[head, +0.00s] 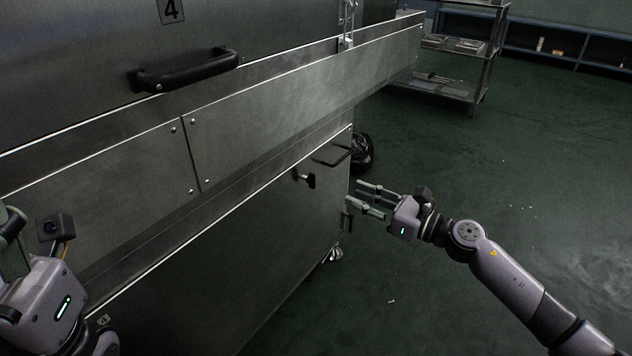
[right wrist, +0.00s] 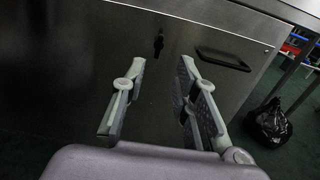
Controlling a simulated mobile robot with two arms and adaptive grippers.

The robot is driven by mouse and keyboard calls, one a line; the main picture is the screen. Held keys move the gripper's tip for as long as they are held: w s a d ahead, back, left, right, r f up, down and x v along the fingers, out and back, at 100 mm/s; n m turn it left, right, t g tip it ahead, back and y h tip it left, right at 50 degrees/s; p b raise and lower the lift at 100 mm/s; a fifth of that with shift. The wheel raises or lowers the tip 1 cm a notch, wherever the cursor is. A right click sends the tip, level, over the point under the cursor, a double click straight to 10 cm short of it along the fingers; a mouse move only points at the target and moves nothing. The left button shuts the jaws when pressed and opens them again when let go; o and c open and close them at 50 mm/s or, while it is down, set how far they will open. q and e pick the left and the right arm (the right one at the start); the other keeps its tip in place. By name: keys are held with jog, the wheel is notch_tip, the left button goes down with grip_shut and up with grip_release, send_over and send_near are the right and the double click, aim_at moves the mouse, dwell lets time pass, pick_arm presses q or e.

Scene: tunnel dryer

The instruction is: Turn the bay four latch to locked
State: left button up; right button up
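A black T-shaped latch (head: 305,179) sticks out of the lower metal panel (head: 250,245), near its upper right; it also shows in the right wrist view (right wrist: 158,42). My right gripper (head: 358,192) is open and empty, its fingers pointing left toward the panel. In the head view it is right of the latch and apart from it. In the right wrist view (right wrist: 160,68) the latch appears beyond the gap between the fingertips. My left gripper (head: 12,225) is at the left edge, partly cut off; its finger opening is unclear.
A plate marked 4 (head: 171,10) and a black bar handle (head: 187,71) are on the upper panel. A thin pull handle (head: 332,156) is right of the latch. A black bag (head: 362,152) lies behind the corner. A rack (head: 450,88) stands behind; the floor at right is clear.

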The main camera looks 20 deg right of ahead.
aim_at(315, 178)
jog(key=b+x, duration=0.1)
jog(key=x, duration=1)
jog(key=shift+w+a+b, duration=0.25)
jog(key=shift+w+b, duration=0.05)
jog(key=shift+c, duration=0.4)
grip_shut()
